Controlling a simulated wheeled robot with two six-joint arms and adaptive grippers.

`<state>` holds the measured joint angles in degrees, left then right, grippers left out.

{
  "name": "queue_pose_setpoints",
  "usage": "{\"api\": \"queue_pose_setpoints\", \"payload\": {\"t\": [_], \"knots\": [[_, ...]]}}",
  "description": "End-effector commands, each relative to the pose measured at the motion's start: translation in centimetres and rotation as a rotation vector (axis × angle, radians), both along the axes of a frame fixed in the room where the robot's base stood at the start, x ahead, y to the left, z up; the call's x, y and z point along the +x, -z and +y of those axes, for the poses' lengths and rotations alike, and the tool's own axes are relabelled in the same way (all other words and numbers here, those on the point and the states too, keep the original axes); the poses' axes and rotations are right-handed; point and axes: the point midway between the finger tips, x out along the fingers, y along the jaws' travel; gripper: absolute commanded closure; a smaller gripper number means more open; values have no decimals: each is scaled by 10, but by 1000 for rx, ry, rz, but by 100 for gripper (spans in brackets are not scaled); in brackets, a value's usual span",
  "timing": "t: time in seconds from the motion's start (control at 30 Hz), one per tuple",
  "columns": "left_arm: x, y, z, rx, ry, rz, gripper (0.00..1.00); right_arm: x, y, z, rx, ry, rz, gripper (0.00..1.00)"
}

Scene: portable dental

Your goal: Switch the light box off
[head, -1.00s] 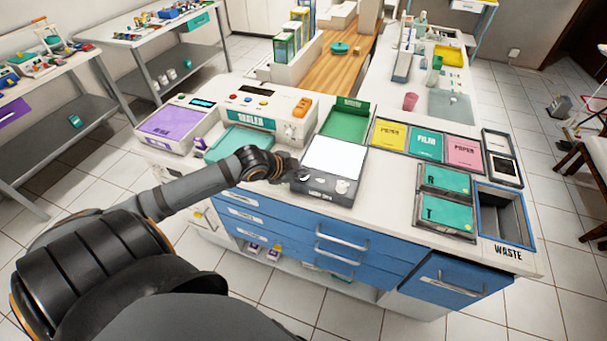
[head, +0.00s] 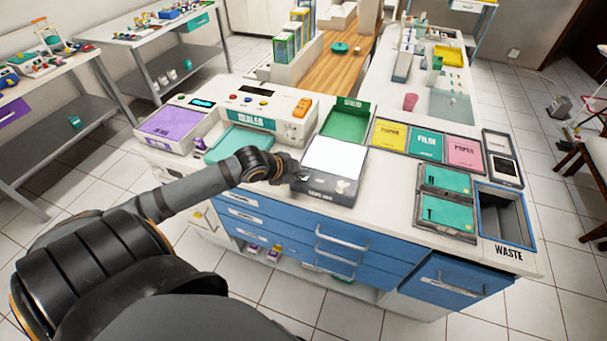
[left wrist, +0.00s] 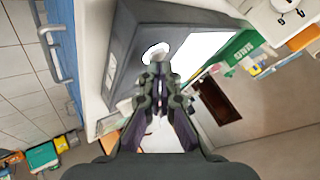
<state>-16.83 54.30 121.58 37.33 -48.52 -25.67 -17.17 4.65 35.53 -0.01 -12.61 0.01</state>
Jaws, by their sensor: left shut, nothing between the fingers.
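The light box (head: 325,187) is a dark grey case on the counter, with a bright white panel (head: 335,157) and a control strip along its front. My left gripper (head: 299,174) is at the left front corner of the box, shut and empty. In the left wrist view, the gripper's fingertips (left wrist: 158,58) are together over the front strip of the light box (left wrist: 125,50), near a round white knob (left wrist: 154,50) that they partly cover. I cannot tell whether they touch it. My right gripper is not in view.
A green tray (head: 344,124) stands behind the light box, and the sealer (head: 250,120) stands to its left. Paper and film bins (head: 427,142) and the waste bin (head: 507,210) are to the right. Blue drawers (head: 290,232) with handles are below.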

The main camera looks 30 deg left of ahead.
Motion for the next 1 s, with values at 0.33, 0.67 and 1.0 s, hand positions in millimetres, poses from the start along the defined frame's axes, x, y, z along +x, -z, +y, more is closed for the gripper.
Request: {"api": "queue_pose_setpoints", "payload": {"t": [0.33,0.67,1.0], "knots": [[0,6,0,0,-1,2,100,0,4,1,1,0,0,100],[0,-3,1,-1,-2,2,100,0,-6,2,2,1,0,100],[0,-8,1,-1,-1,0,100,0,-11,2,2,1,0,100]]}}
